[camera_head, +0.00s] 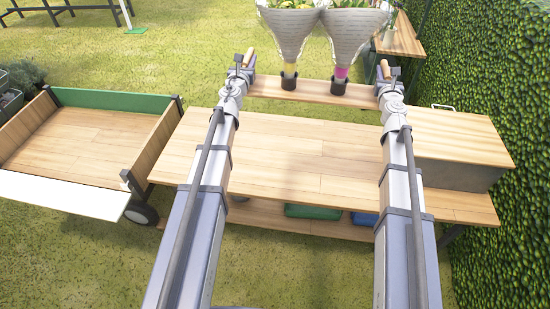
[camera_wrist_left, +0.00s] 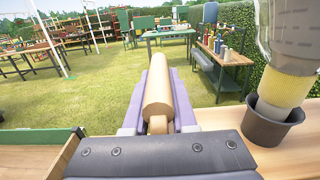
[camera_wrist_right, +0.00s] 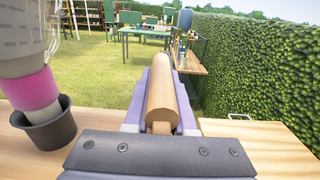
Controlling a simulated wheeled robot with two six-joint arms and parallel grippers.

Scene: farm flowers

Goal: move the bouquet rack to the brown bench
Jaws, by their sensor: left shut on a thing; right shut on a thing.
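The bouquet rack (camera_head: 312,92) is a wooden board with black cups holding two wrapped bouquets (camera_head: 290,35) (camera_head: 352,38), one with a yellow base and one with a pink base. My left gripper (camera_head: 247,62) is shut on the rack's left wooden handle (camera_wrist_left: 158,92). My right gripper (camera_head: 386,72) is shut on the right handle (camera_wrist_right: 161,92). The rack appears level and the bouquets upright. A brown wooden bench (camera_head: 280,160) with a lower shelf lies below my arms. In the head view, the rack shows past its far edge, with grass visible between them.
A wooden cart (camera_head: 80,140) with a green panel stands at left. A box with a wooden lid (camera_head: 450,135) sits at the bench's right end. A tall hedge (camera_head: 500,90) runs along the right. Another wooden table (camera_head: 398,38) stands at the back right. Open grass lies behind.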

